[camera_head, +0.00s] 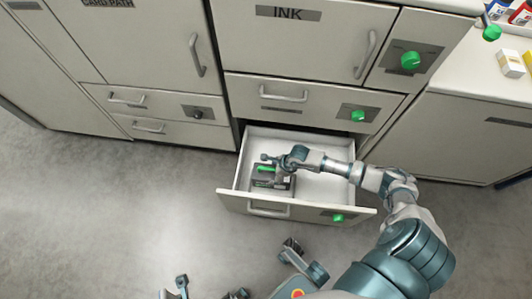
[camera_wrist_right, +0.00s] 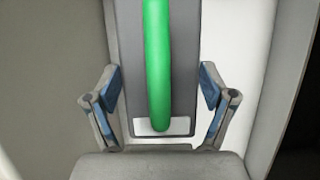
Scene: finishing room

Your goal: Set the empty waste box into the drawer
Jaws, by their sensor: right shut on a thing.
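The waste box (camera_head: 288,186) is a small dark grey box with a green handle (camera_head: 264,183). It is in the left part of the open drawer (camera_head: 232,199); whether it rests on the drawer floor I cannot tell. My right gripper (camera_head: 277,171) reaches in from the right and is shut on the box. In the right wrist view the fingers (camera_wrist_right: 160,103) stand on both sides of the grey box (camera_wrist_right: 182,60), with the green handle (camera_wrist_right: 158,65) between them.
The right part of the drawer is bare white floor. Above it are a closed drawer (camera_head: 310,98) with a green knob and the INK cabinet (camera_head: 300,45). A closed cabinet stands at left. A counter (camera_head: 475,75) with small items is at right.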

